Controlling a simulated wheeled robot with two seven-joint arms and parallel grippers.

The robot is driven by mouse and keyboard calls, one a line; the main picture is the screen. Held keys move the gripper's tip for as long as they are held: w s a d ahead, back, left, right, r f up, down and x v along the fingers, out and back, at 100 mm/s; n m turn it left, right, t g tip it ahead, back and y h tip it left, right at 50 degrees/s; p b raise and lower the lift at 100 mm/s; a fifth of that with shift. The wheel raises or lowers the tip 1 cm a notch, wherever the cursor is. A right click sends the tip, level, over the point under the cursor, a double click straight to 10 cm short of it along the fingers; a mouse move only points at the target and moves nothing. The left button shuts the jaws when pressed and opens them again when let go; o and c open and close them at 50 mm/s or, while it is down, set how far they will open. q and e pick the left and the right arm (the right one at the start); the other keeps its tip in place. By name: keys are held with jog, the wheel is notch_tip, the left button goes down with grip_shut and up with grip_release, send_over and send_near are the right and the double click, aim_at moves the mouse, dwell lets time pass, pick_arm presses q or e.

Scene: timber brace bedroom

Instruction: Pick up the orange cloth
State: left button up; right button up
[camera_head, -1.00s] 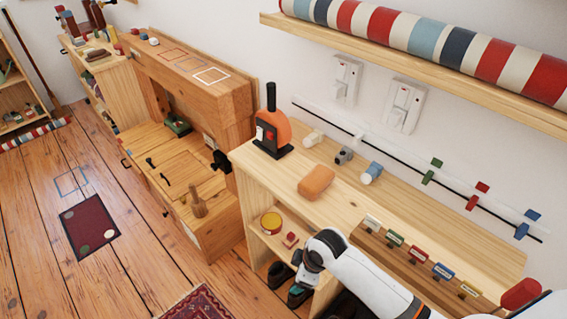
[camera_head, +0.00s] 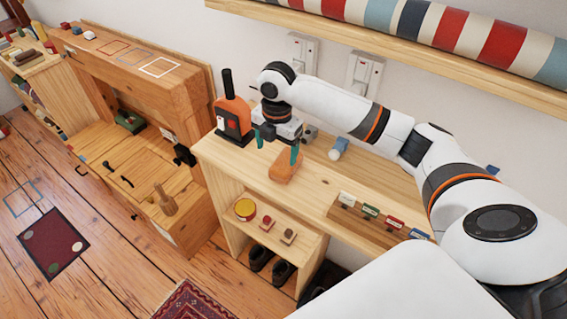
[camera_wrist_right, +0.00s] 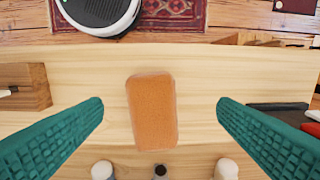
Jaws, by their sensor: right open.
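The orange cloth (camera_head: 284,168) lies as a folded, block-like piece on the wooden shelf top (camera_head: 318,189). It also shows in the right wrist view (camera_wrist_right: 151,112), centred between the fingers, with bare wood on both sides of it. My right gripper (camera_head: 277,148) is open above the cloth, its teal fingers pointing down. The fingers appear apart from the cloth, and they hide part of it in the head view. My left gripper is not in view.
An orange and black tool (camera_head: 234,118) stands just left of my right gripper. Behind are small wall-side fittings, including a blue-ended white cylinder (camera_head: 339,149). A row of coloured tags (camera_head: 370,210) is at the right. A wall shelf with a striped roll (camera_head: 455,30) is above.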

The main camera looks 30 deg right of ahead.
jog(key=d+r, duration=0.3)
jog(key=r, duration=0.1)
jog(key=n+p, duration=0.1)
send_over(287, 159)
notch_tip(287, 159, down, 6)
jog(key=shift+f, duration=0.1)
jog(key=shift+d+f+p, duration=0.1)
jog(key=shift+f+p, duration=0.7)
jog(key=shift+f, duration=2)
jog(key=shift+c, duration=0.2)
jog(key=c, duration=1)
jog(key=shift+r+b, duration=0.75)
jog(key=shift+r, duration=4.35)
jog(key=shift+c, duration=0.2)
